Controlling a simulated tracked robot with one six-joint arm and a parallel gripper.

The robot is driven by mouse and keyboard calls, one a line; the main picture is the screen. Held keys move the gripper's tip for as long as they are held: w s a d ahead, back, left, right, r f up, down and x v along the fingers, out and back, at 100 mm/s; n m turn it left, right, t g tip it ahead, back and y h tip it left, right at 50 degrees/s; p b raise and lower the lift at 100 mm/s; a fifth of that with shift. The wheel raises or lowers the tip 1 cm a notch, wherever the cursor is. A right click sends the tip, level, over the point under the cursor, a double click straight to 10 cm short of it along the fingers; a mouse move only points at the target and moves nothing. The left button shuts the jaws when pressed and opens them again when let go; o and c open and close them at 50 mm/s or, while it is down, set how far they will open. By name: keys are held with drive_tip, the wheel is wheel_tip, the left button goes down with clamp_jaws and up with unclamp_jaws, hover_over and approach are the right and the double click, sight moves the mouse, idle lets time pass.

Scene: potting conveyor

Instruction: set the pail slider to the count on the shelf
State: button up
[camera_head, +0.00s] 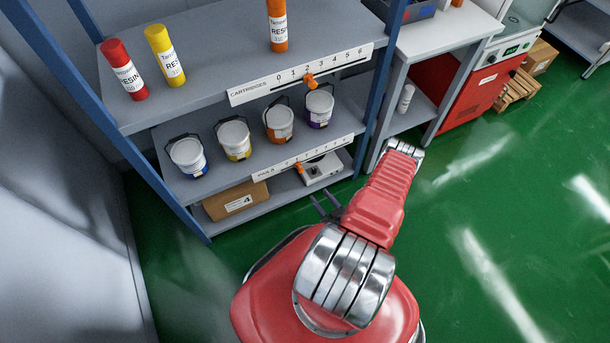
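The pail strip (325,153) is a white scale on the front edge of the lower shelf, lettered PAILS. Its orange slider (299,168) stands toward the low-number left end; the exact number under it is too small to read. Above the strip stand several white-lidded pails in a row: a blue one (189,163), a yellow one (236,142), an orange one (279,124) and a purple one (320,108). My gripper (326,203) has two dark fingers apart, with nothing seen between them. It is in front of the shelf, below and right of the slider, not touching it in this view.
The upper shelf holds red (124,72), yellow (166,57) and orange (277,27) cartridges; its cartridge strip (245,94) has another orange slider (311,81). A cardboard box (235,201) and a grey device (321,168) sit below. A blue post (380,85) stands right. Green floor is free to the right.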

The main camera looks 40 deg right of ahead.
sight(299, 168)
drive_tip(key=s+a+r+t, duration=0.1)
drive_tip(key=s+a+r+t+h, duration=0.1)
drive_tip(key=a, duration=0.1)
drive_tip(key=shift+r+m+t, duration=0.3)
drive_tip(key=shift+w+d, duration=0.15)
drive_tip(key=shift+w, duration=0.1)
drive_tip(key=x, duration=1.3)
drive_tip(key=shift+w+d, duration=0.2)
drive_tip(key=shift+d, duration=0.05)
drive_tip(key=shift+c, duration=0.3)
clamp_jaws()
idle(0.3)
